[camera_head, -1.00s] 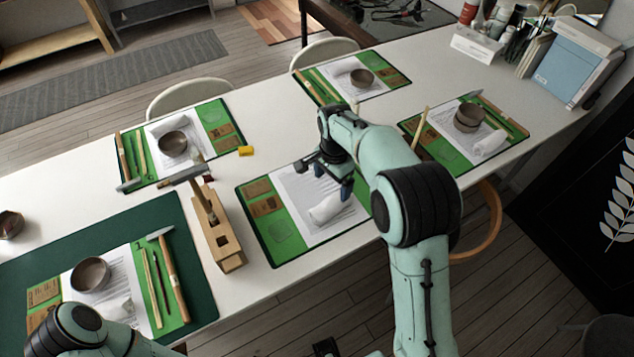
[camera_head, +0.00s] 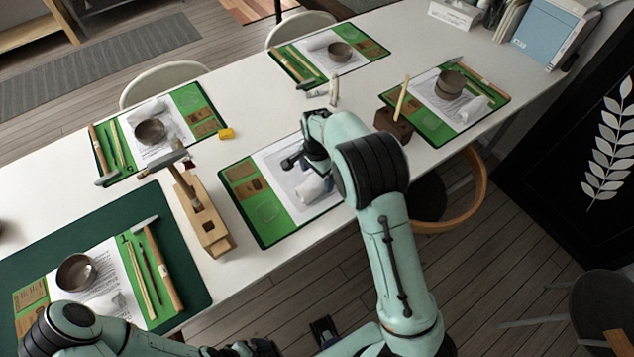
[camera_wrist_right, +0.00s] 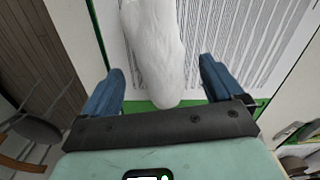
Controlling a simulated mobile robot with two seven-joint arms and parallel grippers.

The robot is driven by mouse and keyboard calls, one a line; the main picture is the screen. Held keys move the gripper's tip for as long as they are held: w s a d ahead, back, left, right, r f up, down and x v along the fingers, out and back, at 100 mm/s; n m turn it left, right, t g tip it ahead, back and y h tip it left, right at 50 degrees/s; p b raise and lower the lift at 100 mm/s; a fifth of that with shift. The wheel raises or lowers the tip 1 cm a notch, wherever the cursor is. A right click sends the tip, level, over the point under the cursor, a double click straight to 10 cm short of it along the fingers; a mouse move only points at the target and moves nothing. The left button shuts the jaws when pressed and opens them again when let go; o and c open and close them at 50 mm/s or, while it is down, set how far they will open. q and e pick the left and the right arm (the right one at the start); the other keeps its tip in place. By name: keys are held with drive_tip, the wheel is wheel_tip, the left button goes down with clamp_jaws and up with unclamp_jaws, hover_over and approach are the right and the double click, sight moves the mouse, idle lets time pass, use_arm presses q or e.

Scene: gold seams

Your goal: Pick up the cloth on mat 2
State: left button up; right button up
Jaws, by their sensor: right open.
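A rolled white cloth (camera_head: 311,190) lies on the paper sheet of the green mat (camera_head: 268,232) in the middle of the table's near side. I cannot read that mat's number. My right gripper (camera_head: 297,165) is over this mat, close to the cloth and partly covering it in the head view. In the right wrist view the cloth (camera_wrist_right: 155,50) runs away from me, its near end between the two blue fingers of the open right gripper (camera_wrist_right: 162,85). Free space shows on both sides of it. My left arm is at the bottom left; its jaws are not clear.
A wooden block holding a hammer (camera_head: 205,225) stands left of the mat. A brown holder with a stick (camera_head: 393,125) stands to the right. Other mats carry bowls, tools and cloths. The table's front edge is close to the mat.

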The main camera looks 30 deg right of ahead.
drive_tip(key=shift+f, duration=0.75)
drive_tip(key=c, duration=1.1)
drive_tip(key=shift+r, duration=0.1)
drive_tip(key=shift+c, duration=0.2)
